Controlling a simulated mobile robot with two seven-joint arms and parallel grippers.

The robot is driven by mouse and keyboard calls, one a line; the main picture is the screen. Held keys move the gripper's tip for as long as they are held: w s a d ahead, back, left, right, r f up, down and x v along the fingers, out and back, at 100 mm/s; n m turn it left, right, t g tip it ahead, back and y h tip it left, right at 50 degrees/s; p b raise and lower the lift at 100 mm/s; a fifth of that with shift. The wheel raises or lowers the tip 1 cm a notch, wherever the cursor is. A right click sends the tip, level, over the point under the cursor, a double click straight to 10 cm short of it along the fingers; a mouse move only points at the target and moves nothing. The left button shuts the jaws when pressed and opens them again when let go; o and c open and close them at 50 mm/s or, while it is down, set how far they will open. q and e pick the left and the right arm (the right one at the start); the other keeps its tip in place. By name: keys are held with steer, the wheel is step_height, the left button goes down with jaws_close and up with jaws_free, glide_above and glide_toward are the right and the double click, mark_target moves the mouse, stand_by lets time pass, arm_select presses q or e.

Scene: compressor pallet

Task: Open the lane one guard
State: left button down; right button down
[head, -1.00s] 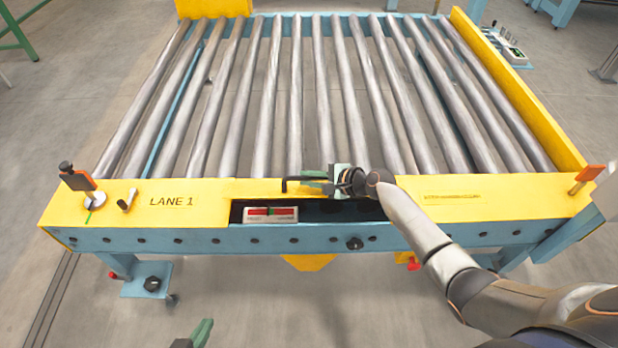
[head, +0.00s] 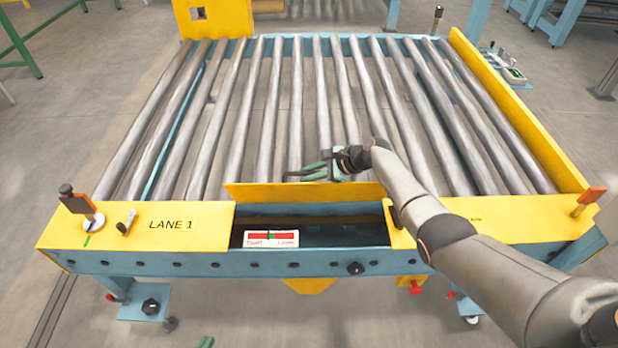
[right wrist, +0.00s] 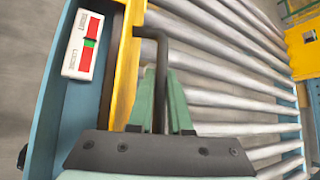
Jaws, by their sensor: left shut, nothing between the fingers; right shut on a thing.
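The lane one guard (head: 300,194) is a yellow flap in the front rail beside the "LANE 1" lettering. It stands raised along its roller side, leaving the bay (head: 330,234) below uncovered. My right gripper (head: 318,172) is shut on the guard's dark bent handle (head: 292,175), above the front rollers. In the right wrist view the handle (right wrist: 156,80) passes between the green fingers (right wrist: 163,105), and the guard's yellow edge (right wrist: 128,65) lies beside it. Only a green tip of my left gripper (head: 206,342) shows at the bottom edge; it is shut and empty, away from the conveyor.
A white gauge (head: 271,238) with a red and green band sits in the bay; it also shows in the right wrist view (right wrist: 83,45). Steel rollers (head: 270,110) lie behind the guard.

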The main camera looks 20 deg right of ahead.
arm_select(q)
steer(key=shift+f, duration=0.1)
arm_select(e)
steer(key=shift+w+d+r, duration=0.1)
steer(key=shift+w, duration=0.15)
arm_select(q)
steer(key=shift+a, duration=0.1)
arm_select(e)
steer(key=c, duration=0.8)
jaws_free()
steer(key=shift+c, duration=0.2)
steer(key=shift+s, duration=0.1)
steer(key=shift+s+d+r+p, duration=0.1)
steer(key=shift+d+r+p, duration=0.05)
steer(key=shift+r+p, duration=0.15)
steer(key=p+v, duration=0.5)
steer(key=v, duration=0.6)
steer(key=shift+s+f, duration=0.1)
steer(key=shift+s+d+r+p, duration=0.15)
steer(key=shift+d+r+p, duration=0.1)
steer(key=shift+p, duration=0.05)
arm_select(q)
steer(key=r, duration=0.2)
steer(key=a+r, duration=0.1)
steer(key=r, duration=0.1)
steer(key=shift+s, duration=0.2)
arm_select(e)
steer(key=shift+s+f, duration=0.1)
